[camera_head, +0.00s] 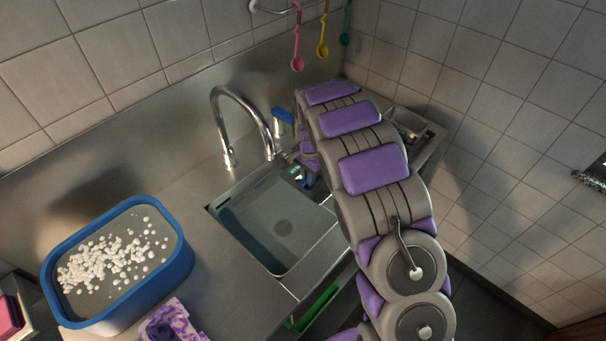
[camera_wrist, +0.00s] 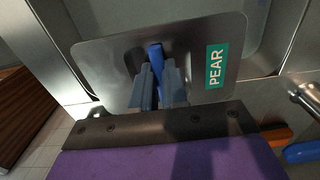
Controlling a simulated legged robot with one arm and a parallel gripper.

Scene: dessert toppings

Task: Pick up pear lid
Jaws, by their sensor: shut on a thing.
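The pear lid (camera_wrist: 115,65) is a flat grey metal plate with rounded corners, a teal PEAR label (camera_wrist: 215,67) and a blue handle (camera_wrist: 156,57). My gripper (camera_wrist: 159,82) is shut on that blue handle, near the middle of the lid. Whether the lid rests on something or hangs free is hard to tell. In the head view my arm reaches to the right rear of the sink and hides most of the gripper and lid.
A sink (camera_head: 275,225) with a curved faucet (camera_head: 215,110) lies left of my arm. A blue-rimmed tub (camera_head: 180,270) with white pieces stands on the counter at left. Pink (camera_head: 297,62), yellow (camera_head: 322,48) and teal (camera_head: 345,38) spoons hang on the back wall.

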